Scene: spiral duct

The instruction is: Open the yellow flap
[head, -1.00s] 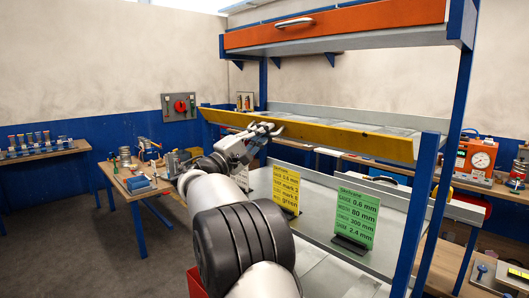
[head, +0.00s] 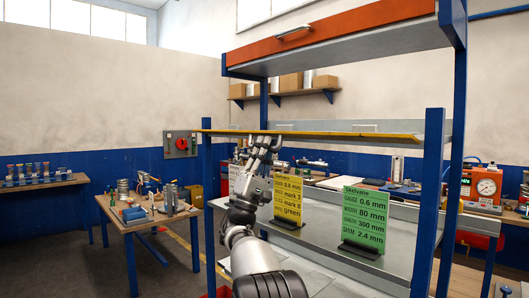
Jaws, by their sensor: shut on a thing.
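The yellow flap (head: 345,135) shows nearly edge-on in the head view, as a thin yellow strip across the rack. It lies about level between the blue posts. My gripper (head: 265,142) is at the flap's front edge, left of its middle, reaching up from below. It is shut on the flap's edge; the exact contact of the fingertips is small and partly hidden. An orange flap (head: 330,25) with a metal handle (head: 294,33) sits above it on the same rack.
A green sign (head: 365,217) and a yellow sign (head: 288,200) stand on the grey shelf below. Blue posts (head: 428,200) bound the rack. A cluttered wooden table (head: 150,217) stands at left. The space between the orange and yellow flaps is open.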

